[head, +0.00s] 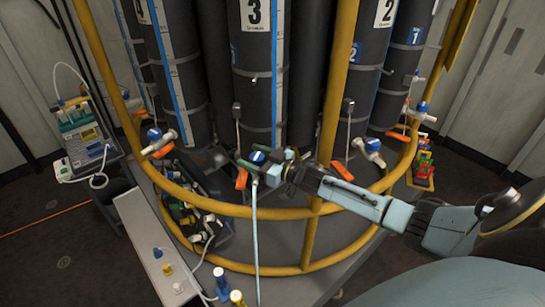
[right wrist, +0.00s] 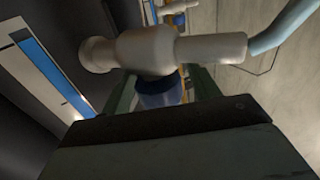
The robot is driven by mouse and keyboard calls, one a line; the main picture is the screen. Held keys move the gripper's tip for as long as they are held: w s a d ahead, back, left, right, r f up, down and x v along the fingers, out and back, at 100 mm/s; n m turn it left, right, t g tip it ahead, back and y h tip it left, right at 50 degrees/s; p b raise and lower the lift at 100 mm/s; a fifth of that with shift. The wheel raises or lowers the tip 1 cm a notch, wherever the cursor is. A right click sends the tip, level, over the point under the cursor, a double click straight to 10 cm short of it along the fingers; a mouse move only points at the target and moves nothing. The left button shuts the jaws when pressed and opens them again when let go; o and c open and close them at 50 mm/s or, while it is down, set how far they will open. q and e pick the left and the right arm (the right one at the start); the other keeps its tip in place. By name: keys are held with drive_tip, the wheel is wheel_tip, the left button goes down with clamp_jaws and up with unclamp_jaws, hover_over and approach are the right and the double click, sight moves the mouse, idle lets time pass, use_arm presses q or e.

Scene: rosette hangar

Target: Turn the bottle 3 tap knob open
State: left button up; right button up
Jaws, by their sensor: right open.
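Bottle 3 (head: 255,95) is a dark tall cylinder with a "3" label and a blue stripe, standing at the back centre. Its tap has a blue knob (head: 257,157), with an orange piece (head: 241,179) just below. My right gripper (head: 262,163) reaches in from the right and is at this tap. In the right wrist view the white tap body (right wrist: 150,48) crosses in front of the jaws. The blue knob (right wrist: 160,92) sits between the two open fingers; whether they touch it is unclear. My left gripper is not in view.
A yellow rail (head: 240,211) curves around the bottles, with a yellow post (head: 327,140) right of the tap. A pale hose (head: 255,245) hangs from the tap. Similar taps stand left (head: 160,142) and right (head: 370,150).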

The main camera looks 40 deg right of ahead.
drive_tip(key=v, duration=1.2)
drive_tip(key=shift+s, duration=0.25)
drive_tip(key=shift+d, duration=0.1)
drive_tip(key=shift+c, duration=0.3)
